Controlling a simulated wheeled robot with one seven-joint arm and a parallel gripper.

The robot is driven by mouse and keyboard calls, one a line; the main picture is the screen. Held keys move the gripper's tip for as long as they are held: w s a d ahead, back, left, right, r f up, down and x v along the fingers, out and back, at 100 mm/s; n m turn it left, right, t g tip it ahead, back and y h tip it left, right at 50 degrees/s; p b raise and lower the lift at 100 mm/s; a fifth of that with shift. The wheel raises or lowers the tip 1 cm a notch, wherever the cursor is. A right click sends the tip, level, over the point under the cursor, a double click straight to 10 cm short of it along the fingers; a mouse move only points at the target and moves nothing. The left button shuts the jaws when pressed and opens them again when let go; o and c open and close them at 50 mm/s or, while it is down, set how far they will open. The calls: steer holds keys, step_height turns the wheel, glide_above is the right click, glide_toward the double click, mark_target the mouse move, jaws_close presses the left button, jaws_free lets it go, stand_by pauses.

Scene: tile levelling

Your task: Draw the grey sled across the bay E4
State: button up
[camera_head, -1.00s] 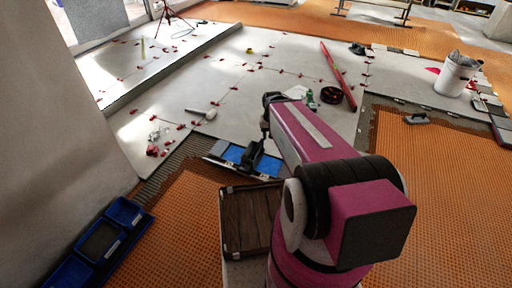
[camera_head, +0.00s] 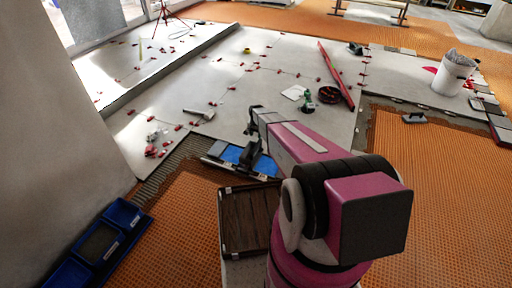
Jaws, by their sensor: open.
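A low grey sled (camera_head: 216,151) with blue panels lies on the ribbed adhesive strip at the front edge of the laid pale tiles. A dark upright block (camera_head: 250,154) stands on its middle; I cannot tell whether it is the sled's handle. My gripper (camera_head: 251,132) is small and dark at the end of my pink arm, just above that block, with its jaws open. I cannot tell whether it touches the block. No marking for bay E4 is readable.
Pale tiles (camera_head: 270,62) with red clips spread behind the sled. A green bottle (camera_head: 308,101), a dark round dish (camera_head: 329,94) and a red level (camera_head: 336,75) lie beyond my arm. A white bucket (camera_head: 453,79) stands right; blue bins (camera_head: 98,243) sit front left.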

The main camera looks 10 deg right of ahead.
mark_target(256, 146)
step_height(256, 146, down, 10)
steer(key=shift+f, duration=0.2)
stand_by(0.3)
jaws_close()
steer(key=shift+s+d, duration=0.1)
